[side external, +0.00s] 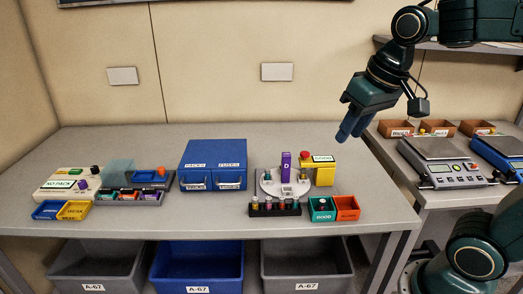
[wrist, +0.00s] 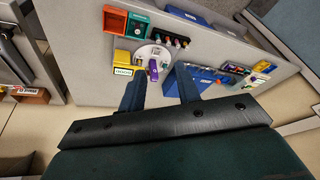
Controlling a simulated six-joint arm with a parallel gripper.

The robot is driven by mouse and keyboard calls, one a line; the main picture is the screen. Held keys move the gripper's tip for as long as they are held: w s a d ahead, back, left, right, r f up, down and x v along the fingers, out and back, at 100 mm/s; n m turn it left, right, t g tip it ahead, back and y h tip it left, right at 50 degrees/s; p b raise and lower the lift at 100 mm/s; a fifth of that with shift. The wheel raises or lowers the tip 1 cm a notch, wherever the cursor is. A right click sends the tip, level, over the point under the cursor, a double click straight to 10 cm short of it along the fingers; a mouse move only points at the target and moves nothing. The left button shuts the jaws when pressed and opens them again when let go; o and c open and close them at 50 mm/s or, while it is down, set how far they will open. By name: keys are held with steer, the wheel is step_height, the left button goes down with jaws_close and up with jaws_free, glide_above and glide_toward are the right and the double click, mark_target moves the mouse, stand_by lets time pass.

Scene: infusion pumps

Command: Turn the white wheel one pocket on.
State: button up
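The white wheel (side external: 267,186) lies flat on the table right of the blue drawer unit, with small items around its top. A purple post marked D (side external: 286,166) stands at it and hides part of it. In the wrist view the wheel (wrist: 144,53) shows beyond my fingers, with the purple post (wrist: 153,69) over its near side. My gripper (side external: 347,132) is up in the air, right of the wheel and well above the table. In the wrist view its two fingers (wrist: 160,88) are spread apart with nothing between them.
A yellow box with a red button (side external: 324,172) stands right against the wheel. A black rack of vials (side external: 275,209) is in front, beside green (side external: 321,209) and orange (side external: 347,208) bins. The blue drawers (side external: 213,164) stand left. Scales (side external: 440,163) are on the right table.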

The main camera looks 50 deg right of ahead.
steer(key=w+d+f+m+g, duration=0.1)
steer(key=w+d+m+g, duration=0.2)
steer(key=w, duration=0.9)
steer(key=m+g, duration=0.1)
steer(key=m, duration=0.2)
glide_above(286, 162)
step_height(286, 162, down, 7)
steer(key=shift+w+d+f+m, duration=0.3)
steer(key=shift+w+d, duration=0.1)
steer(key=shift+d, duration=0.2)
steer(key=shift+f, duration=0.1)
step_height(286, 162, down, 14)
steer(key=shift+r, duration=0.25)
jaws_close()
